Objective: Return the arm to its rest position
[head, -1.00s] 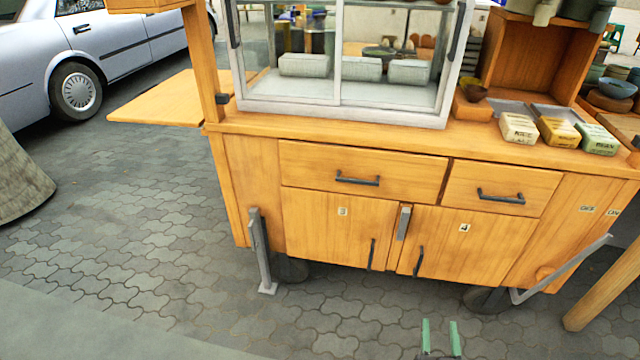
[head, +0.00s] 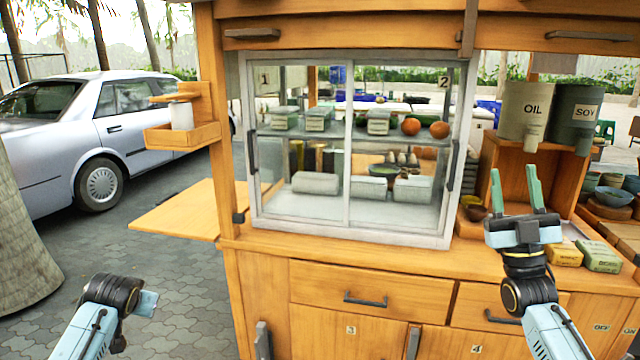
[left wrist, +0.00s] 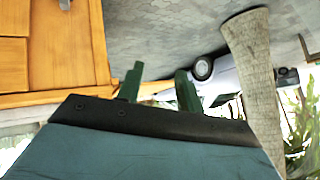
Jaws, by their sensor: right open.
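My right gripper (head: 515,178) is raised in front of the right part of the wooden food cart (head: 265,290). Its two green fingers point up, stand apart and hold nothing. My left arm shows at the lower left of the head view, in front of the paving left of the cart. Its fingers are not clear there. In the left wrist view, the left gripper (left wrist: 158,84) has two green fingers spread apart with nothing between them.
The cart has a glass display case (head: 348,228), drawers, and oil (head: 524,108) and soy (head: 573,112) dispensers. A wooden side shelf (head: 185,211) juts out left. A silver car (head: 130,125) stands behind on the left. Paving between trunk and cart is open.

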